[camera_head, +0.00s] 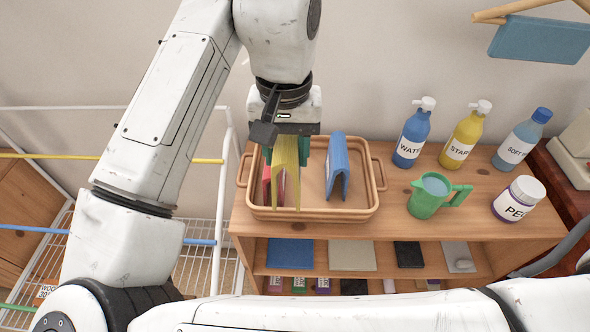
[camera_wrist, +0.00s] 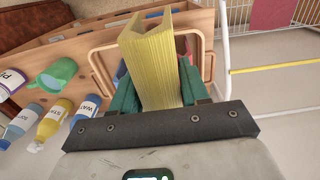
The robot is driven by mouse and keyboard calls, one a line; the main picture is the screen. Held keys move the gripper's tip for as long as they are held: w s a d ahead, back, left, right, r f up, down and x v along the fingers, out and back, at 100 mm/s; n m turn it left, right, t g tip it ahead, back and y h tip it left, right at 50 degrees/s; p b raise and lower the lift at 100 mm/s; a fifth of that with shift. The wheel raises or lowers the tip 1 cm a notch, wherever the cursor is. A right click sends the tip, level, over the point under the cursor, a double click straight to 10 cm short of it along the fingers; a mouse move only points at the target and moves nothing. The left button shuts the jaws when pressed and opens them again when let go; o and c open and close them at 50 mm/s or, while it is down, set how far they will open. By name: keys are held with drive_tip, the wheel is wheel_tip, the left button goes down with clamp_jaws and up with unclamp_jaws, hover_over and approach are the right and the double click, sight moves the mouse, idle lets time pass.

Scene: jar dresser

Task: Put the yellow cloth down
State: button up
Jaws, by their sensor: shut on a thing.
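The yellow cloth (camera_head: 287,168) is folded into an upside-down V and hangs from my gripper (camera_head: 287,153), which is shut on it. In the wrist view the yellow cloth (camera_wrist: 152,65) sits between the green fingers of my gripper (camera_wrist: 160,88). It hangs over the left part of the tan tray (camera_head: 312,214) on the dresser top; I cannot tell if its lower edges touch the tray. A red cloth (camera_head: 267,184) shows just left of it, partly hidden. A blue folded cloth (camera_head: 338,168) stands in the tray to the right, apart from the yellow one.
Right of the tray stand a green pitcher (camera_head: 431,196), a white jar (camera_head: 517,199) and bottles labelled WATER (camera_head: 413,133) and STARCH (camera_head: 465,137). A white wire rack (camera_head: 203,255) is at left. A shelf with flat swatches (camera_head: 291,253) lies below.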

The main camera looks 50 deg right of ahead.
drive_tip(key=w+d+f+p, duration=0.2)
drive_tip(key=w+d+f, duration=0.2)
drive_tip(key=d+f, duration=0.9)
drive_tip(key=shift+d+p, duration=0.3)
drive_tip(key=shift+f, duration=0.55)
drive_tip(key=o, duration=0.6)
drive_tip(key=shift+c, duration=0.2)
drive_tip(key=shift+w+r, duration=0.1)
wheel_tip(320, 180, up, 13)
drive_tip(key=shift+b, duration=0.35)
